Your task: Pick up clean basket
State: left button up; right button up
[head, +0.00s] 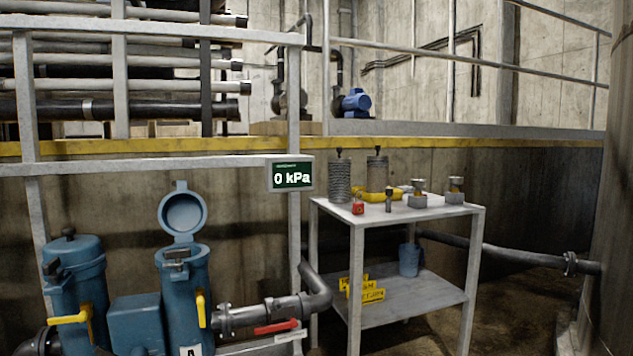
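Two upright cylindrical mesh baskets stand on the top of a grey cart. The left basket (340,182) is grey, with a dark knob on top. The right basket (377,174) stands slightly farther back, also with a dark knob, and its lower part is hidden behind a yellow object. I cannot tell from this view which of them is the clean one. Neither of my grippers is in view.
The cart top (425,212) also holds a yellow object (378,196), a red item (358,208) and small metal parts. Its lower shelf carries a blue bucket (409,260) and yellow signs (365,292). Left are blue housings (184,290), one open-lidded, and a "0 kPa" display (291,176).

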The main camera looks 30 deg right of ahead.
aim_at(339, 191)
jog(key=i+l+u, duration=0.1)
jog(key=l+u, duration=0.15)
jog(key=i+l+u, duration=0.1)
jog(key=l+u, duration=0.2)
jog(key=l, duration=0.15)
jog(key=l+u, duration=0.25)
jog(key=l, duration=0.15)
